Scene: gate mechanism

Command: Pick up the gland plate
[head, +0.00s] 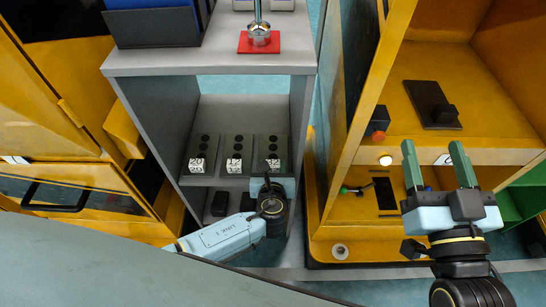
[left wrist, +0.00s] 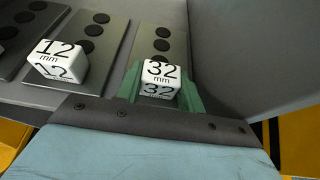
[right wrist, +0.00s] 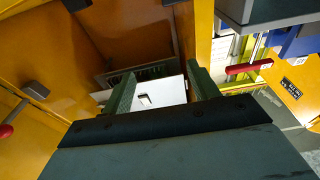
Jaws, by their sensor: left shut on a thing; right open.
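Three grey gland plates with dark round holes lie side by side on the shelf of the grey cabinet, each with a white number block at its near end. These are the left plate (head: 204,147), the middle plate (head: 238,146) and the right plate (head: 272,146). The right plate, also in the left wrist view (left wrist: 157,42), has a block marked 32 mm (left wrist: 160,78). The middle plate's block (left wrist: 58,62) reads 12 mm. My left gripper (left wrist: 160,88) is shut on the 32 mm block, one finger on each side. My right gripper (head: 433,150) is open and empty before the yellow cabinet.
The grey cabinet's side wall (left wrist: 245,50) stands close right of my left gripper. On the cabinet top are a red pad (head: 259,44) with a metal post and a blue bin (head: 155,28). A yellow cabinet (head: 440,75) with a black block (head: 433,104) stands at the right.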

